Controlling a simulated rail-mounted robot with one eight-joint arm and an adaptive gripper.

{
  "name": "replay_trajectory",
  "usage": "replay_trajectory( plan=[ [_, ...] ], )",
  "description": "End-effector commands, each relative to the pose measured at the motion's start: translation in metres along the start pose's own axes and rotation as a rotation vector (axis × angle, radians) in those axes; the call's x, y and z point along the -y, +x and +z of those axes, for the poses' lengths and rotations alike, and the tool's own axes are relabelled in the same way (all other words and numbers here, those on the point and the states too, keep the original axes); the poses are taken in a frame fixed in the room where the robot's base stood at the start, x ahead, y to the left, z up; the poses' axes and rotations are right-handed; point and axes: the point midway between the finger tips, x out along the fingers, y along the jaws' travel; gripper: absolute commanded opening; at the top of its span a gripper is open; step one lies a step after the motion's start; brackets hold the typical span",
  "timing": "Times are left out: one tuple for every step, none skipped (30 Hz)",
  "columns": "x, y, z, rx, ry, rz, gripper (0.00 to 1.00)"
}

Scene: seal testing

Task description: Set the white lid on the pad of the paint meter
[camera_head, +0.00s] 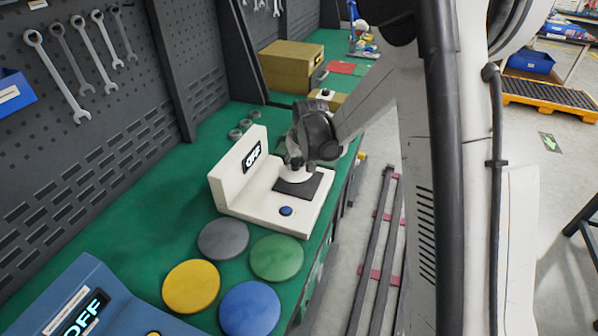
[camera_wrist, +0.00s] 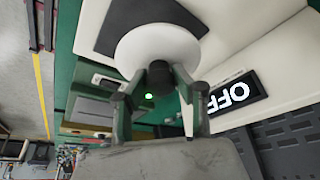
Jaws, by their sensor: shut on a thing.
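The paint meter (camera_head: 258,208) is a white L-shaped device with an OFF display, a blue button and a dark square pad (camera_head: 305,188) on its base. The white lid (camera_head: 297,176) is a round disc over the back part of the pad. In the wrist view the lid (camera_wrist: 157,45) shows with its dark knob (camera_wrist: 160,76) between my fingers, and it overlaps part of the dark pad (camera_wrist: 133,14). My gripper (camera_head: 295,163) is shut on the lid's knob; its fingers also show in the wrist view (camera_wrist: 158,88). I cannot tell whether the lid touches the pad.
Grey (camera_head: 223,239), green (camera_head: 277,258), yellow (camera_head: 191,287) and blue (camera_head: 250,308) round lids lie in front of the meter. A blue device (camera_head: 85,295) with an OFF display stands at the front left. A yellow box (camera_head: 290,65) stands further back on the green bench.

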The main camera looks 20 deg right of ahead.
Motion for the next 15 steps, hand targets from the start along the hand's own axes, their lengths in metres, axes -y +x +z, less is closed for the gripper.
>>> replay_trajectory(
  plan=[
    [-0.007,0.004,-0.002,0.0,0.003,0.0,0.0],
    [-0.009,0.006,-0.002,0.0,0.003,0.0,0.0],
    [-0.011,0.009,-0.002,0.0,0.002,0.0,0.0],
    [-0.013,0.01,-0.003,0.0,0.001,-0.001,0.0],
    [-0.014,0.011,-0.003,0.0,0.001,-0.001,0.0],
    [-0.015,0.012,-0.003,0.0,0.0,-0.001,0.0],
    [-0.015,0.013,-0.003,0.0,0.0,-0.001,0.0],
    [-0.015,0.014,-0.002,0.0,0.0,-0.001,0.0],
    [-0.015,0.016,-0.001,0.0,0.0,-0.001,0.0],
    [-0.015,0.018,0.0,0.0,0.0,-0.001,0.0],
    [-0.015,0.021,0.001,0.0,0.0,-0.001,0.0],
    [-0.015,0.026,0.002,0.0,0.0,-0.001,0.0],
    [-0.015,0.029,0.004,0.0,0.0,-0.001,0.0],
    [-0.015,0.033,0.006,0.0,0.0,-0.001,0.0],
    [-0.015,0.038,0.007,0.0,0.0,-0.001,0.0]
  ],
)
